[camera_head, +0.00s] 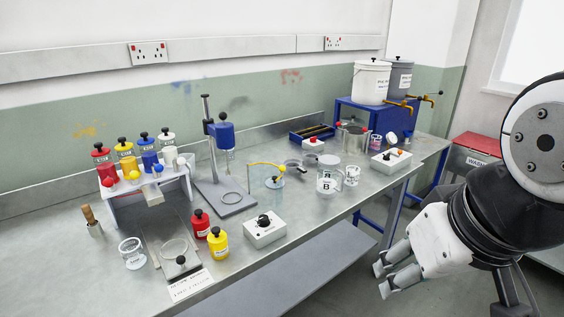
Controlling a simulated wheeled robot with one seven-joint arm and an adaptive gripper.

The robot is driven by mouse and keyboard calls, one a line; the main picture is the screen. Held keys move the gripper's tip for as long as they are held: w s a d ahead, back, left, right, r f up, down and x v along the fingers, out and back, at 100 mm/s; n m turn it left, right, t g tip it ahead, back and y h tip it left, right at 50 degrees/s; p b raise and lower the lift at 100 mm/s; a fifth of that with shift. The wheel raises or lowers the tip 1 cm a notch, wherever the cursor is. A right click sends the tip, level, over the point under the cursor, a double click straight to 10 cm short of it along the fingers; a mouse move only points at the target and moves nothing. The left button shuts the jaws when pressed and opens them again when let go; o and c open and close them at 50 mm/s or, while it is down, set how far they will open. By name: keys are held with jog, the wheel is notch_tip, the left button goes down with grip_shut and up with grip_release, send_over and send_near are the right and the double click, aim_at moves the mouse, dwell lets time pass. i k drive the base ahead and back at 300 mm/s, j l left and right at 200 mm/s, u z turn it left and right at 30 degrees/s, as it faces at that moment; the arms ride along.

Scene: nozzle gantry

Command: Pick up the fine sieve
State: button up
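Two small, dark-rimmed round pieces lie close together near the middle of the bench; they look like sieves, one at the left (293,163) and one at the right (309,172). They are too small to tell which has the finer mesh, or to be sure that they are sieves. My gripper (381,280) is at the lower right, in front of the bench's edge and well away from both. Its two grey fingers point left and down, apart, with nothing between them.
The metal bench (330,212) is crowded. A stand with a blue motor head (221,134), a yellow-armed fixture (266,164), a clear jar (328,181) and a white switch box (391,160) stand around the round pieces.

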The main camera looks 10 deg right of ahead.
aim_at(290, 162)
jog(key=i+l+u, duration=0.25)
jog(key=i, duration=0.25)
jog(key=i+l+u, duration=0.25)
jog(key=i+l, duration=0.25)
jog(key=i+l+u, duration=0.25)
jog(key=i+l, duration=0.15)
jog(key=l, duration=0.2)
jog(key=i+l+u, duration=0.25)
jog(key=i+l, duration=0.15)
jog(key=l, duration=0.25)
